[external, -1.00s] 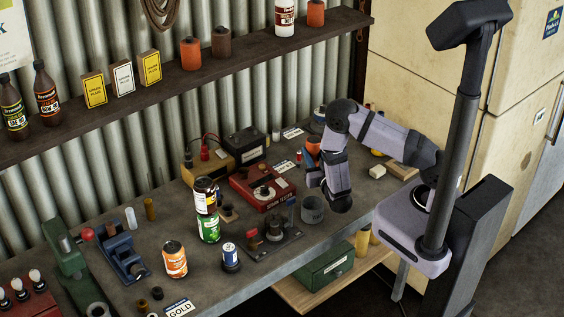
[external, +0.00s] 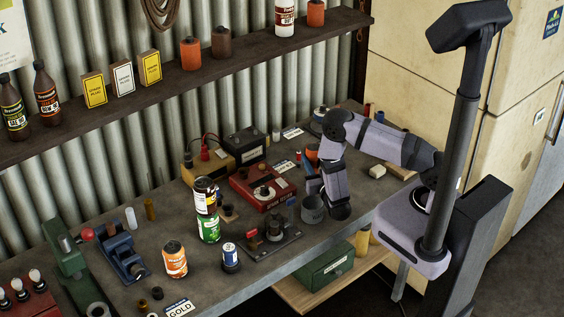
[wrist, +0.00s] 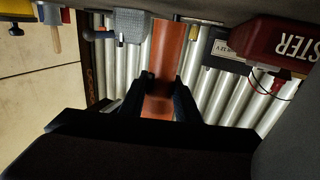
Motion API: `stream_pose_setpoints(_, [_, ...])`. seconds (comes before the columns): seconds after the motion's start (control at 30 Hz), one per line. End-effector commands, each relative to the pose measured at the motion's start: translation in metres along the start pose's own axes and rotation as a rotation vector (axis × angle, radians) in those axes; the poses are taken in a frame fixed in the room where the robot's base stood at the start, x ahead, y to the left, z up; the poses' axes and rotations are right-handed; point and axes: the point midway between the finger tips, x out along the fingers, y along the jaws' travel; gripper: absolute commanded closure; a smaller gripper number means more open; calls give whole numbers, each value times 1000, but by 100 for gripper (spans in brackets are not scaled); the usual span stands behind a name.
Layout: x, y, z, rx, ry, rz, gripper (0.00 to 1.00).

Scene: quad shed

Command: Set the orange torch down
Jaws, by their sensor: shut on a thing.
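The orange torch (wrist: 166,65) is a plain orange cylinder between the two dark fingers of my gripper (wrist: 164,88) in the wrist view. My gripper is shut on it. The torch's far end reaches up to the grey bench surface along the top of that view; I cannot tell whether it touches. In the external view, my gripper (external: 313,180) is low over the right part of the bench (external: 283,243), and orange (external: 311,152) shows just behind it. My wrist and arm hide most of what lies there.
A grey cup (external: 313,210) stands close in front of my gripper. The red tester box (external: 265,192) and black battery (external: 245,146) are to its left; the tester also shows in the wrist view (wrist: 285,45). A pale block (external: 377,171) lies to the right. Stacked cans (external: 208,228) stand mid-bench.

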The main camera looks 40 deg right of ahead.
Motion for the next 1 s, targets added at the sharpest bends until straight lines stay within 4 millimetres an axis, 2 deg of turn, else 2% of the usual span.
stream_pose_setpoints(0.17, [0, 0, 1, 0, 1, 0, 97])
stream_pose_setpoints(0.2, [0, 0, 1, 0, 0, 0, 61])
stream_pose_setpoints(0.23, [0, 0, 1, 0, 0, 0, 54])
stream_pose_setpoints(0.27, [0, 0, 1, 0, 0, 0, 52])
stream_pose_setpoints(0.6, [0, 0, 0, 0, 0, 0, 52])
stream_pose_setpoints(0.83, [0, 0, -16, 0, 0, 0, 52])
stream_pose_setpoints(0.9, [-13, -2, -7, -1, -2, -6, 52])
stream_pose_setpoints(1.0, [-29, -2, -6, -1, 0, -7, 52])
